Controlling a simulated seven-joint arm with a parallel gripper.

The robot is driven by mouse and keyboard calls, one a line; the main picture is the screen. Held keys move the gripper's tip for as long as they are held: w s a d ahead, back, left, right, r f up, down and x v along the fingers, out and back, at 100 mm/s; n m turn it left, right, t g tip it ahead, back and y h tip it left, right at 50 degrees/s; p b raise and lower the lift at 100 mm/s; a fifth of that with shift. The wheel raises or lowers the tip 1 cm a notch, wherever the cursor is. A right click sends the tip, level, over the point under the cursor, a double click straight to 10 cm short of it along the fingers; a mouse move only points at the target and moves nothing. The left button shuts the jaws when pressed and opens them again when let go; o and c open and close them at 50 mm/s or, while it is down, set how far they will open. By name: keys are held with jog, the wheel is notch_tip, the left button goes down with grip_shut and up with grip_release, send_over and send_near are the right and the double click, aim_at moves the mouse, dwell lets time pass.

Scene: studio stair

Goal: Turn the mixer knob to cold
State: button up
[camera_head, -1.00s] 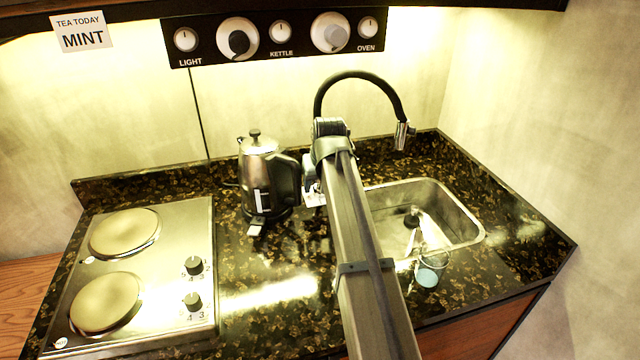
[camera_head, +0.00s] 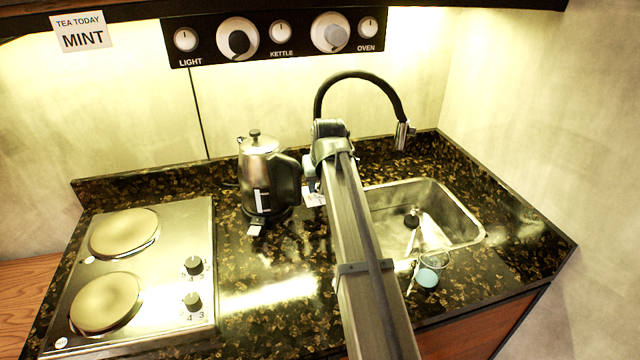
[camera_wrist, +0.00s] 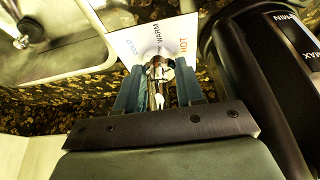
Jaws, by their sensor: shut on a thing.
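The mixer knob (camera_wrist: 158,70) is a small metallic piece in the wrist view, in front of a white label card (camera_wrist: 168,38) that reads COLD at left, WARM in the middle and HOT at right. My gripper (camera_wrist: 157,85) has its two blue fingers on either side of the knob and is shut on it. Which mark the knob points to is hard to tell. In the head view my arm hides the knob, and only a corner of the card (camera_head: 315,199) shows. The black hose tap (camera_head: 362,75) arches behind my arm.
A steel kettle (camera_head: 257,175) stands close left of my gripper, its black handle towards it. The sink (camera_head: 455,205) lies to the right, with a glass (camera_head: 430,270) at its front edge. A two-plate hob (camera_head: 165,275) is at left. The front middle counter is clear.

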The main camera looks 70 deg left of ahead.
jog(key=n, duration=0.2)
jog(key=n+g, duration=0.1)
jog(key=shift+w+n+g, duration=0.15)
jog(key=shift+n+g, duration=0.15)
jog(key=shift+n, duration=0.1)
jog(key=n, duration=0.2)
jog(key=n+g+h, duration=0.1)
jog(key=n, duration=0.1)
jog(key=shift+w+a+n+g, duration=0.1)
jog(key=shift+a+n+g, duration=0.05)
jog(key=shift+n+g, duration=0.15)
jog(key=n+g+h, duration=0.1)
jog(key=n, duration=0.3)
jog(key=shift+a, duration=0.1)
jog(key=shift+n+g+h, duration=0.3)
jog(key=shift+n+h, duration=0.5)
jog(key=shift+n, duration=1.1)
jog(key=o, duration=1)
jog(key=shift+o, duration=0.2)
